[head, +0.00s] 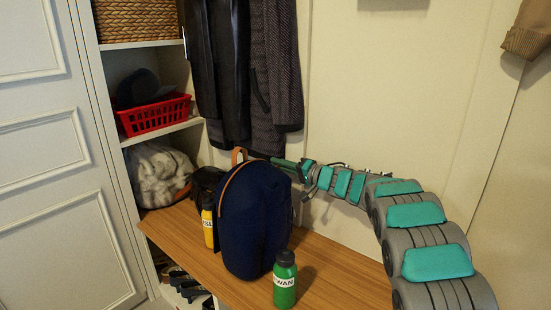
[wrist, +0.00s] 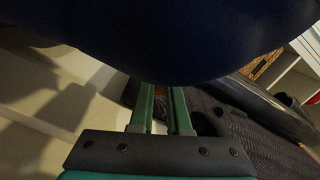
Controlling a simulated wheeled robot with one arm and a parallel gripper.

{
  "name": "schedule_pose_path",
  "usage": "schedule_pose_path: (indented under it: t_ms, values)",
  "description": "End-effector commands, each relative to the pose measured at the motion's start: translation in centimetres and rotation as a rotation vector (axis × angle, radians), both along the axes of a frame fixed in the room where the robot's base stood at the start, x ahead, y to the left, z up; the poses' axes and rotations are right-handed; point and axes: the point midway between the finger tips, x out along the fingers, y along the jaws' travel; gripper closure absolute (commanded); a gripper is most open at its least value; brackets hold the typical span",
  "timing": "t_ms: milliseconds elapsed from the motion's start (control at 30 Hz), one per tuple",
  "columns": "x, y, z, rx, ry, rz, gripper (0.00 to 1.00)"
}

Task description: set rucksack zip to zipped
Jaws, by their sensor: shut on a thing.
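The navy rucksack (head: 258,228) stands upright on the wooden bench, with a tan loop handle on top and a tan strip curving down its upper left edge. It fills the top of the wrist view as a dark blue mass (wrist: 190,40). My gripper (head: 277,162) reaches in from the right at the rucksack's top, behind its upper right edge. In the wrist view its green fingers (wrist: 161,92) are close together, with a small orange-brown piece between the tips, apparently the zip pull. The rucksack hides most of the tips, and I cannot see how far the zip is closed.
A green bottle (head: 285,281) stands in front of the rucksack. A yellow bottle (head: 208,226) and a dark item (head: 205,183) are at its left. Coats (head: 262,75) hang behind. The bench's right part is clear.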

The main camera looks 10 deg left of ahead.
Motion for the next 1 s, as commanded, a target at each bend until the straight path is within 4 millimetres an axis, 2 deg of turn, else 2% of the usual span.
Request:
schedule_pose_path:
  t_ms: [100,400,1000]
  values:
    - [0.3,-0.1,-1.6,0.039,0.083,0.002,1.00]
    - [0.6,-0.3,-3.7,0.112,0.221,0.001,1.00]
    - [0.7,-0.3,-4.5,0.141,0.274,0.000,1.00]
